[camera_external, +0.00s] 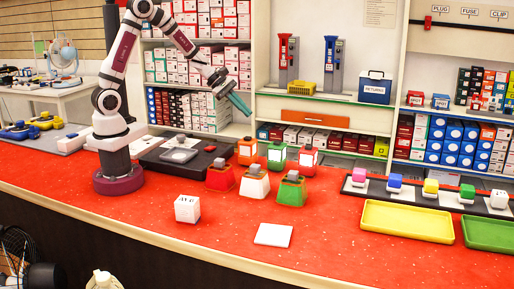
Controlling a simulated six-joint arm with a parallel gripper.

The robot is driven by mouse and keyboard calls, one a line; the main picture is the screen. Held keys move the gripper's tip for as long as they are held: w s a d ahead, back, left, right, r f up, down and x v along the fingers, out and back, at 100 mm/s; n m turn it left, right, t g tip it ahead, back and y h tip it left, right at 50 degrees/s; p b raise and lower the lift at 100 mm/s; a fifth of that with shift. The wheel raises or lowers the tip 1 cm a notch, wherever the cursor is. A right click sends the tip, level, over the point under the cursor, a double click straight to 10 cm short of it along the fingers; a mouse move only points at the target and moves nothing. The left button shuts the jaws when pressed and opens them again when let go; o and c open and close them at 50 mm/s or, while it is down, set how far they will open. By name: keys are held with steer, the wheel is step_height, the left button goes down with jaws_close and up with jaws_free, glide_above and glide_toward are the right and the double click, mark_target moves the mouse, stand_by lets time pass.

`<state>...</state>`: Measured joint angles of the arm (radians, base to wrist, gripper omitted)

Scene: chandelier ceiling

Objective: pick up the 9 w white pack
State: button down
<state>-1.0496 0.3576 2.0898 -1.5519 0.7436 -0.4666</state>
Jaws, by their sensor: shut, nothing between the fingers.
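A small white box-shaped pack (187,209) with dark lettering on its front stands upright on the red counter, in front of my arm's base and a little to the right. The lettering is too small to read with certainty. My gripper (241,105) is raised high above the counter, up and to the right of the pack and well apart from it. Its teal fingers are shut with nothing held. They point down to the right, in front of the shelves.
A flat white square (273,235) lies right of the pack. Red, white and green containers (291,188) stand behind it. A black board (182,155) lies near my base. Yellow (407,221) and green (488,233) trays sit at the right. The counter's front middle is mostly clear.

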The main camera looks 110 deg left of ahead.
mark_target(184, 210)
jaws_free()
stand_by(0.6)
steer(key=d+f+m+g+h, duration=0.1)
steer(key=d+f+m+h, duration=0.1)
steer(key=d, duration=0.5)
steer(key=w+d+f+m+g+h, duration=0.1)
steer(key=d+f+m+h, duration=0.1)
steer(key=d+f+h, duration=0.2)
steer(key=w+d+f+m+g+h, duration=0.1)
steer(key=d+f+m+h, duration=0.1)
steer(key=d, duration=0.8)
steer(key=shift+w+d+f+h, duration=0.1)
steer(key=shift+f+h, duration=0.15)
steer(key=shift+h, duration=0.45)
steer(key=shift+f+h, duration=0.25)
steer(key=shift+h, duration=0.45)
steer(key=s+d+f+m+g+h, duration=0.1)
steer(key=s+d+m+g+h, duration=0.1)
steer(key=d, duration=0.5)
steer(key=shift+s+f+g+h, duration=0.2)
steer(key=shift+s+g+h, duration=0.55)
steer(key=shift+g, duration=0.35)
steer(key=x, duration=1.5)
steer(key=shift+s+d, duration=0.1)
steer(key=shift+d, duration=0.2)
steer(key=shift+c, duration=0.2)
